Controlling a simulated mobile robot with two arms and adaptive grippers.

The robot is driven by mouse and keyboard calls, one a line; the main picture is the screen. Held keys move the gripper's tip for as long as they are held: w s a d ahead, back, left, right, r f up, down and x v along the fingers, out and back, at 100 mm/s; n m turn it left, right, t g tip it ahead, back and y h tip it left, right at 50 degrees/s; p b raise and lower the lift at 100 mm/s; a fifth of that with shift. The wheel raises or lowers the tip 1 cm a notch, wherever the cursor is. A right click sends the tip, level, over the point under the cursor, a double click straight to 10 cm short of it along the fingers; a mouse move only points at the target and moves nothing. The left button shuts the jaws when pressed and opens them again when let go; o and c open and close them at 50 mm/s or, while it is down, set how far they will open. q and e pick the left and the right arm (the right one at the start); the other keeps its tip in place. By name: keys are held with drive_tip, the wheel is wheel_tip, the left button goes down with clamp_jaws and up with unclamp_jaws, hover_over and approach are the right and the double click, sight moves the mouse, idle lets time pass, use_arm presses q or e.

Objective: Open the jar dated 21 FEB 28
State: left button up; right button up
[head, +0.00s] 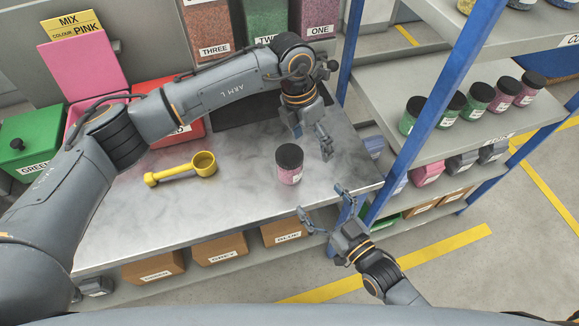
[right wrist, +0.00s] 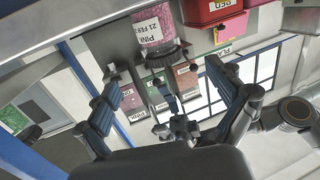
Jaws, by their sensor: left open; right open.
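A jar with pink contents (head: 290,175) and a black lid (head: 289,156) stands upright on the metal table, near its right end. In the right wrist view the jar (right wrist: 150,28) appears upside down; its label shows "21 FEB", and the end of the date is hard to read. The lid is on. My left gripper (head: 312,141) is open and empty, just behind and right of the jar, with its fingers pointing down. My right gripper (head: 322,200) is open and empty, at the table's front right edge, its fingers spread towards the jar without touching it.
A yellow scoop (head: 182,170) lies on the table (head: 225,215) to the left. Green (head: 40,140) and red bins stand behind. A blue-framed shelf (head: 435,75) at right holds several jars (head: 480,97). The table between scoop and jar is clear.

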sight(290, 160)
use_arm(q)
drive_tip(key=a, duration=0.1)
drive_tip(key=w+a+y, duration=0.1)
drive_tip(key=a, duration=0.1)
drive_tip(key=w+a+y, duration=0.1)
drive_tip(key=shift+w+a+r+t, duration=0.25)
drive_tip(key=shift+a+r+t, duration=0.05)
drive_tip(key=shift+r+t, duration=0.1)
drive_tip(key=shift+w+a+r, duration=0.1)
drive_tip(key=shift+a, duration=0.15)
drive_tip(key=shift+d, duration=0.1)
use_arm(e)
drive_tip(key=x, duration=0.9)
drive_tip(key=r+x, duration=0.1)
drive_tip(key=x, duration=0.3)
drive_tip(key=shift+w+a, duration=0.15)
drive_tip(key=shift+w, duration=0.15)
